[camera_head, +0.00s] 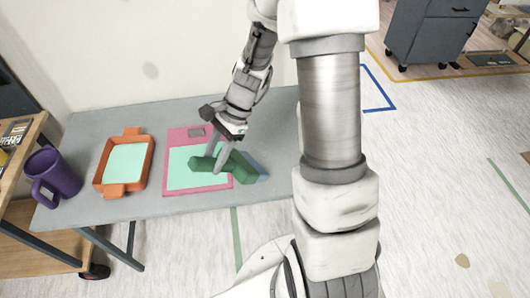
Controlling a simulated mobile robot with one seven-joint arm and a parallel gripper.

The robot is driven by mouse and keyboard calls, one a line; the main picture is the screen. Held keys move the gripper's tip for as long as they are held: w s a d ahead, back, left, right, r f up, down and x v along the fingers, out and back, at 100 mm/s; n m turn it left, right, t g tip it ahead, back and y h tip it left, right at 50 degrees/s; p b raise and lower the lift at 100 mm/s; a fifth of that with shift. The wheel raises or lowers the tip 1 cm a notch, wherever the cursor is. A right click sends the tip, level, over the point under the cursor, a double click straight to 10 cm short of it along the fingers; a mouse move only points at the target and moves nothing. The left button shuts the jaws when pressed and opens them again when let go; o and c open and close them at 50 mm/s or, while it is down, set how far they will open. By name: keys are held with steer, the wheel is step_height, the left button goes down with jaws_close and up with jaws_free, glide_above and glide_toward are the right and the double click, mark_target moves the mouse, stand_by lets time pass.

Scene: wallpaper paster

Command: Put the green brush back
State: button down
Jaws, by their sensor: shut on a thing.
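The green brush (241,167) shows in the head view over the right part of a pink-rimmed tray (167,182) with a light green inside. My gripper (221,160) is shut on the green brush, its fingers on either side of the green body. The brush lies roughly level, and its right end reaches past the tray's right rim. A bluish part shows at that end. I cannot tell whether the brush touches the tray.
An orange tray (149,160) with a light green inside stands to the left on the grey table (80,205). A purple mug (62,172) stands at the table's left end. A wooden cart (20,240) is at far left. The table's front right is clear.

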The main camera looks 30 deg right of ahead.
mark_target(246, 166)
steer(key=d+f+n+h+b, duration=0.1)
steer(key=d+f+n, duration=0.1)
steer(key=d+f+n+h+b, duration=0.1)
steer(key=d+f+n+h, duration=0.1)
steer(key=d, duration=0.1)
steer(key=d+f+n+h+b, duration=0.2)
steer(key=shift+s+d, duration=0.3)
steer(key=shift+d, duration=0.1)
steer(key=w+d+n+t+h+b, duration=0.2)
steer(key=w+d+n+t+b, duration=0.3)
steer(key=d, duration=0.5)
steer(key=shift+n+g, duration=0.5)
steer(key=shift+g, duration=0.1)
steer(key=f, duration=0.3)
steer(key=f+b, duration=0.1)
steer(key=f, duration=0.2)
steer(key=w+f, duration=0.1)
steer(key=f, duration=0.3)
steer(key=shift+a+f, duration=0.1)
steer(key=shift+a, duration=0.1)
steer(key=shift+f+b, duration=0.1)
steer(key=shift+b, duration=0.25)
steer(key=shift+c, duration=2.2)
jaws_free()
steer(key=shift+s, duration=0.1)
step_height(246, 166, up, 12)
steer(key=s+p, duration=0.2)
steer(key=p, duration=0.1)
steer(key=shift+a, duration=0.3)
